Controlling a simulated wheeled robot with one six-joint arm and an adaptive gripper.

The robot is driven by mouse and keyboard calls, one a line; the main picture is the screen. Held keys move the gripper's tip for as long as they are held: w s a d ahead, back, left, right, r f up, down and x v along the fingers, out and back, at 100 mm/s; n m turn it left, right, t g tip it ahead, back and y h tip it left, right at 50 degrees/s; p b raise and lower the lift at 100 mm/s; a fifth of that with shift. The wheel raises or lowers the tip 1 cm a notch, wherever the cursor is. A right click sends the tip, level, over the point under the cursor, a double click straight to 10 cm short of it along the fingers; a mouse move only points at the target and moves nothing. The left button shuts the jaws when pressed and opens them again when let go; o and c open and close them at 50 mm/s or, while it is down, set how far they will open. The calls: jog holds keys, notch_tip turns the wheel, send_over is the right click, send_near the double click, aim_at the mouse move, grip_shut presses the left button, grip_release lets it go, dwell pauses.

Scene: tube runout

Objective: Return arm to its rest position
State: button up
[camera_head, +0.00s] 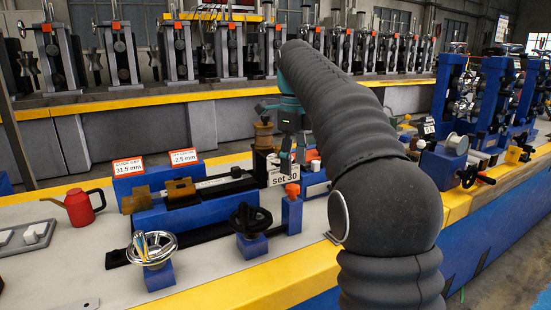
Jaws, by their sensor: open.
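My arm, in a dark ribbed sleeve, reaches up from the lower right and bends over the bench (225,270). My gripper (291,150), with teal and dark parts, hangs at the arm's far end. It is open and points down near a brass-coloured cylinder (263,136) and above a sign reading "set 30" (284,174). I cannot tell whether the fingers touch anything. The arm hides part of the bench behind it.
A blue fixture (180,217) with a brass clamp stands left of the gripper. A chrome handwheel (152,248), a black handwheel (249,220) and a red can (79,207) are nearer. Blue roller stands (455,90) are at right.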

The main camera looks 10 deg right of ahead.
jog(key=s+f+n+t, duration=0.3)
jog(key=s+n, duration=1)
jog(key=s, duration=0.2)
jog(key=s+f+n+t, duration=0.2)
jog(key=s+f+n, duration=1.1)
jog(key=s+f, duration=0.2)
jog(key=shift+n+t, duration=0.3)
